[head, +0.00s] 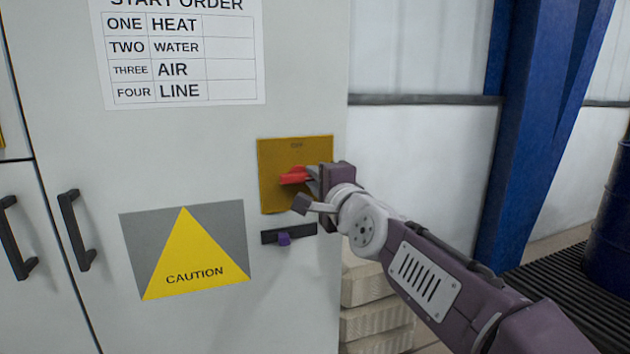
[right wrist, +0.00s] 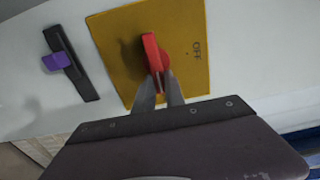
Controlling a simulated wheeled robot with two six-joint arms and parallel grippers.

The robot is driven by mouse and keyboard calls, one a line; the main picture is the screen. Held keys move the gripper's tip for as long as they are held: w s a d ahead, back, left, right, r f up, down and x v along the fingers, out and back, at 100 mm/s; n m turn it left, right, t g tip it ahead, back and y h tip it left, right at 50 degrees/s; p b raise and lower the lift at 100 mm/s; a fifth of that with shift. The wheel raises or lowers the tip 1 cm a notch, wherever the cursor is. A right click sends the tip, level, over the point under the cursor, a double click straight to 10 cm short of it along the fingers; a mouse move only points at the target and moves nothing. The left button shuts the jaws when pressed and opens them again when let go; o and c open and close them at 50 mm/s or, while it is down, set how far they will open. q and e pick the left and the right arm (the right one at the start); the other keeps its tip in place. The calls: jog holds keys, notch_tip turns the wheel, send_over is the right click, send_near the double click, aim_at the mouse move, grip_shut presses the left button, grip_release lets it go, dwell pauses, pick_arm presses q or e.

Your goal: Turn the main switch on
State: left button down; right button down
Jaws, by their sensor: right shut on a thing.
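The main switch is a red handle (head: 294,176) on a yellow plate (head: 275,195) fixed to the front of a pale cabinet. The handle lies about level in the head view, and it also shows in the right wrist view (right wrist: 152,52). The plate has "OFF" printed near its top edge; no other mark on it is readable. My right gripper (head: 313,179) is shut on the handle from the right side, with one finger on each side of it in the right wrist view (right wrist: 160,86). The fingers partly hide the handle's near end. My left gripper is not in view.
Below the plate is a black slot with a purple slider (head: 284,239). A caution sign (head: 185,255) and a start-order chart (head: 180,50) are on the cabinet. Black door handles (head: 74,230) stick out at left. A blue column (head: 540,130) stands at right.

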jog(key=shift+f, duration=0.1)
dwell(0.3)
jog(key=c, duration=1.4)
grip_release()
